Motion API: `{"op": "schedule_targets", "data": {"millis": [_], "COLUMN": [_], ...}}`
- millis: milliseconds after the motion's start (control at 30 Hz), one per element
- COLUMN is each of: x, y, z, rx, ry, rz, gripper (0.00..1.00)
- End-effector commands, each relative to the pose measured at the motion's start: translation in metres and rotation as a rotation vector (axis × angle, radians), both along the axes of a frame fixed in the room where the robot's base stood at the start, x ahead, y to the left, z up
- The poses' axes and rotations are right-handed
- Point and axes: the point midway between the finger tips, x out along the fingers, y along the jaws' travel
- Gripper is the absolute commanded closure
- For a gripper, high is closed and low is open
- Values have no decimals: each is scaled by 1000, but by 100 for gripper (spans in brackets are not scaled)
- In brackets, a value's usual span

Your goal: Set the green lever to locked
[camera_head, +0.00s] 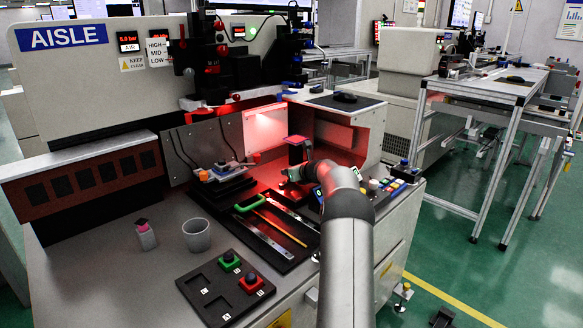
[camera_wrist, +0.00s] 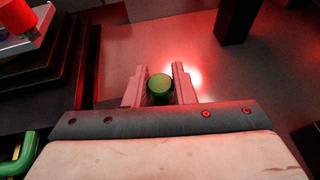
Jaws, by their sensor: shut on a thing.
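The green lever's round knob (camera_wrist: 160,86) shows between the two fingers of my gripper (camera_wrist: 158,84) in the wrist view. My gripper is shut on this knob. In the head view my gripper (camera_head: 286,179) reaches leftward into the red-lit bay of the machine. The knob is too small and covered there to make out clearly. The lever's shaft and any locked marking are hidden, so I cannot tell its setting.
A green-handled tool (camera_head: 249,204) lies on the black tray left of my gripper; its handle (camera_wrist: 22,152) also shows in the wrist view. A dark post with a pink top (camera_head: 297,141) stands behind. A grey cup (camera_head: 196,236) and button panel (camera_head: 226,290) stand nearer.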

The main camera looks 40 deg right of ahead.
Motion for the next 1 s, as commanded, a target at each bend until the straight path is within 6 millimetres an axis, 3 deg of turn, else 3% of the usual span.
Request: {"op": "schedule_targets", "data": {"millis": [467, 500, 567, 867, 1000], "x": [1, 1, 1, 0, -10], "y": [0, 0, 1, 0, -1], "z": [0, 0, 0, 0, 6], "rx": [-1, -1, -1, 0, 0], "ry": [0, 0, 0, 0, -1], "rz": [14, 13, 14, 13, 11], "gripper": [100, 71, 56, 56, 56]}}
